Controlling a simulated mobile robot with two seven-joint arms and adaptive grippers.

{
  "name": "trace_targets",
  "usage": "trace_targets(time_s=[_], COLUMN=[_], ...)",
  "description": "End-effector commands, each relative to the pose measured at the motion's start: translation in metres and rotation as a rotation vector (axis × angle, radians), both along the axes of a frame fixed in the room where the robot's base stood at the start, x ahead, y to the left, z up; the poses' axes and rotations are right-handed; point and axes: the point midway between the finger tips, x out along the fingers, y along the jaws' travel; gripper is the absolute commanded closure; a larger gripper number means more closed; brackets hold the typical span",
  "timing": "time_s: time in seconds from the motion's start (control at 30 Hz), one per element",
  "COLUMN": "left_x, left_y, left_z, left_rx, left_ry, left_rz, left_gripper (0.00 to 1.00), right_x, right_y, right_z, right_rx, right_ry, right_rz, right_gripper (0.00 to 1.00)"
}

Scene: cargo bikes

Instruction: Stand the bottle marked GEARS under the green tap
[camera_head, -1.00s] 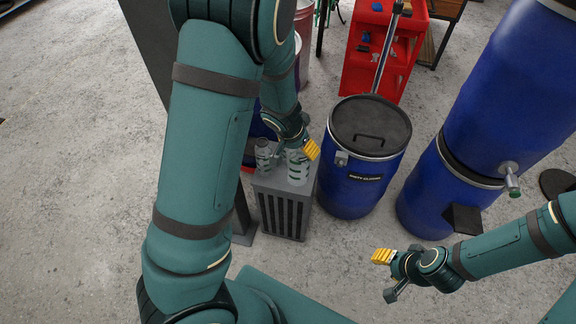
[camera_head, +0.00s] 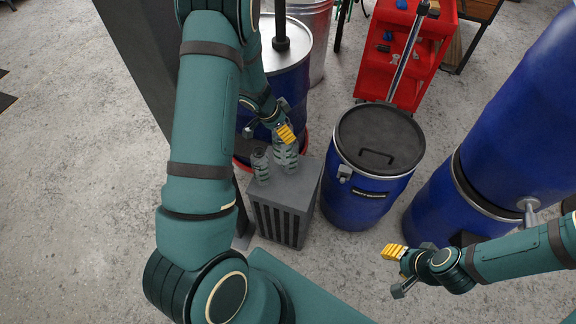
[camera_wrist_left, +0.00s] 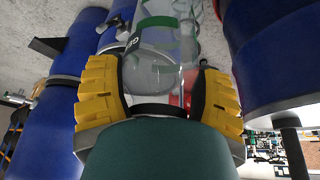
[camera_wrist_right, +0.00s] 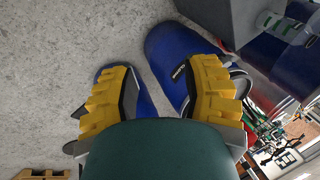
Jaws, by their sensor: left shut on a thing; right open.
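My left gripper (camera_head: 287,132) is shut on a clear bottle with green bands (camera_head: 286,154), just over the grey stand. In the left wrist view the bottle (camera_wrist_left: 150,75) is between the yellow fingers, its label partly hidden, showing "GE". I cannot tell whether its base touches the stand. A second, similar bottle (camera_head: 261,165) stands beside it to the left; its label is unreadable here. A tap (camera_head: 529,207) on the blue barrels at the right is partly behind my right arm; no green shows on it now. My right gripper (camera_head: 393,252) is open and empty over the floor.
The grey slatted stand (camera_head: 258,193) is beside a lidded blue drum (camera_head: 365,204). Blue barrels (camera_head: 520,90) are stacked at the right. Another blue drum (camera_head: 290,83) is behind the stand, and a red cart (camera_head: 379,79) stands behind. Floor in front is clear.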

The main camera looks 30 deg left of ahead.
Motion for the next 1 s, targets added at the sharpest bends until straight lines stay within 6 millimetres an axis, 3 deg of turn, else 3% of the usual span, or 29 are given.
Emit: trace_targets(time_s=[0.1, 0.4, 0.77, 1.0], left_x=[-0.001, -0.001, 0.0, -0.001], left_y=[0.0, 0.0, 0.0, 0.0], left_z=[-0.037, -0.105, -0.132, -0.167], left_rx=[-0.002, -0.002, -0.001, -0.002], left_ry=[0.004, 0.002, 0.001, 0.002], left_rz=[0.004, 0.004, 0.003, 0.003], left_gripper=[0.73, 0.73, 0.73, 0.73], right_x=[-0.006, -0.018, -0.016, -0.012], right_y=[0.001, 0.003, 0.003, 0.002], right_z=[-0.023, -0.062, -0.076, -0.098], right_rx=[0.002, 0.009, 0.008, 0.006], right_ry=[0.012, 0.039, 0.035, 0.026], right_rz=[0.009, 0.03, 0.032, 0.03], right_gripper=[0.53, 0.53, 0.53, 0.53])
